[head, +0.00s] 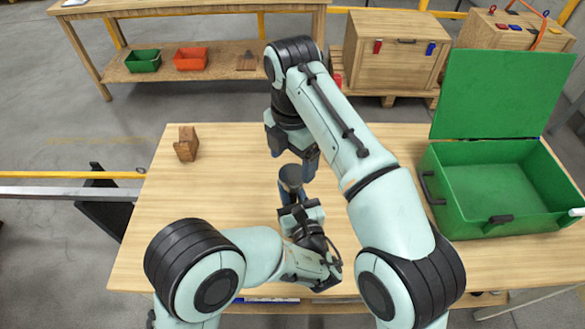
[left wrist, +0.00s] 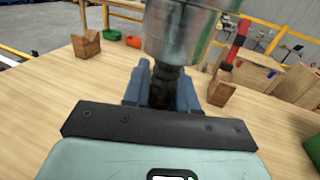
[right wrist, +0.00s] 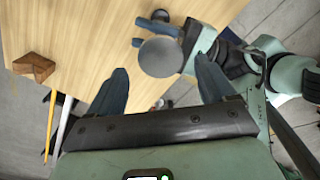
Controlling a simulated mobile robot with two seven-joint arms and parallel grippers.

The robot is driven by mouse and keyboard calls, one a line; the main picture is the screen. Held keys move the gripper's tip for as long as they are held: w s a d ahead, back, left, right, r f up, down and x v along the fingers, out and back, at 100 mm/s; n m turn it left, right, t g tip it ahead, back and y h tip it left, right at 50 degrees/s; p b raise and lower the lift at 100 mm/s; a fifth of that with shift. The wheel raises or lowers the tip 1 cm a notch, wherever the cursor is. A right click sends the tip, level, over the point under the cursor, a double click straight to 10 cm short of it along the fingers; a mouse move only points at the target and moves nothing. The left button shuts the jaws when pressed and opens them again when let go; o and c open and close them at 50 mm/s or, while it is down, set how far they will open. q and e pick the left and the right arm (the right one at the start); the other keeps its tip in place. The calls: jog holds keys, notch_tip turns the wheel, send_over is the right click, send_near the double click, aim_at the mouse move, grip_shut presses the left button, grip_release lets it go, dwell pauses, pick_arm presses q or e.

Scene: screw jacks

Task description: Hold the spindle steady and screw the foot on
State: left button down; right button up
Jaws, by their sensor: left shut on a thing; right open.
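My left gripper (head: 303,212) is shut on a dark threaded spindle (left wrist: 166,88), which stands upright between its blue fingers. A grey metal foot (left wrist: 185,35) sits at the spindle's top end and shows as a round disc in the right wrist view (right wrist: 160,56). In the head view the foot (head: 290,178) looks dark. I cannot tell how far it is threaded on. My right gripper (head: 305,160) is open close above the foot. In the right wrist view the disc lies between its fingers (right wrist: 165,90), with no contact visible.
A notched wooden block (head: 186,145) stands at the table's left. Another wooden block (left wrist: 222,92) shows in the left wrist view. An open green box (head: 500,190) fills the table's right side.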

aim_at(293, 174)
jog(key=shift+f, duration=3)
